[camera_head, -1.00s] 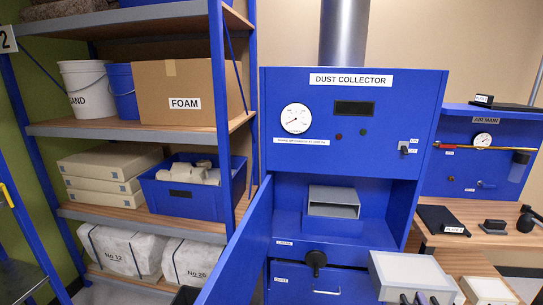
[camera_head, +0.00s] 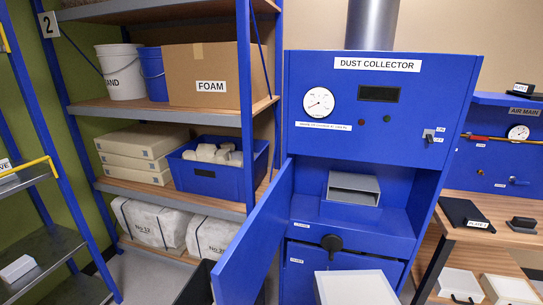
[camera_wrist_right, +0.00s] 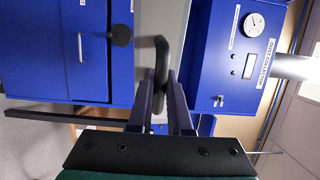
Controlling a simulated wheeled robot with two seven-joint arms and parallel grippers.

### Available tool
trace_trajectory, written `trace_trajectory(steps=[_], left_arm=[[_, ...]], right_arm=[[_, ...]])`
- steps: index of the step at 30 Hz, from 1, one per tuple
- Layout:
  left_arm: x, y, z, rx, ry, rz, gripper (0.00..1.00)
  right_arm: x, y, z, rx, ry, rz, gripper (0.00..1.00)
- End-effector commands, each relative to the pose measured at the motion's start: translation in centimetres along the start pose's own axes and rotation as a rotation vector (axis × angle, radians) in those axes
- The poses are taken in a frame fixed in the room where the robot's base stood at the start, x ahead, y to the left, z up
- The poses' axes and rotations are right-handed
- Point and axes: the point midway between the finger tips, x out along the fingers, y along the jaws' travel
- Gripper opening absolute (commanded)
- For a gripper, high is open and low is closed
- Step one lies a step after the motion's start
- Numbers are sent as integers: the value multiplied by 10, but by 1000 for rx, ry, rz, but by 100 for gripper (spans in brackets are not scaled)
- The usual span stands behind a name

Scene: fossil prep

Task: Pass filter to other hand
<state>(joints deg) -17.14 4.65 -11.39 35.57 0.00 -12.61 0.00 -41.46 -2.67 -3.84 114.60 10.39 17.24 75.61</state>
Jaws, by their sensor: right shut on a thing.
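The filter is a pale box-shaped panel (camera_head: 355,288) at the bottom edge of the head view, in front of the dust collector (camera_head: 377,110); its lower part is cut off. In the right wrist view, its grey body (camera_wrist_right: 165,18) and dark curved handle (camera_wrist_right: 161,50) show. My right gripper (camera_wrist_right: 161,92) is shut on that handle. Neither gripper shows in the head view now. The dust collector's door (camera_head: 255,245) stands open, and a grey rectangular housing (camera_head: 353,188) with an open front sits inside.
The open door juts forward left of the filter. A shelf unit (camera_head: 175,108) stands at left with a foam carton (camera_head: 205,75) and a blue bin (camera_head: 212,178).

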Motion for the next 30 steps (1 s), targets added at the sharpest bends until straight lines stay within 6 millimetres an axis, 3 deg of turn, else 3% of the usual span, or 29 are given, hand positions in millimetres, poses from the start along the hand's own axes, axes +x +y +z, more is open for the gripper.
trace_trajectory(steps=[3,6,17,30], left_arm=[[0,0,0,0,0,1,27],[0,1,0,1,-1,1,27],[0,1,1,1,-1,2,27],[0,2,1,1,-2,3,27]], right_arm=[[-19,-11,42,6,-25,-1,0],[-27,-18,60,2,-32,-1,0],[-29,-23,67,-5,-83,-5,0],[-27,-41,91,-9,-517,-4,0]])
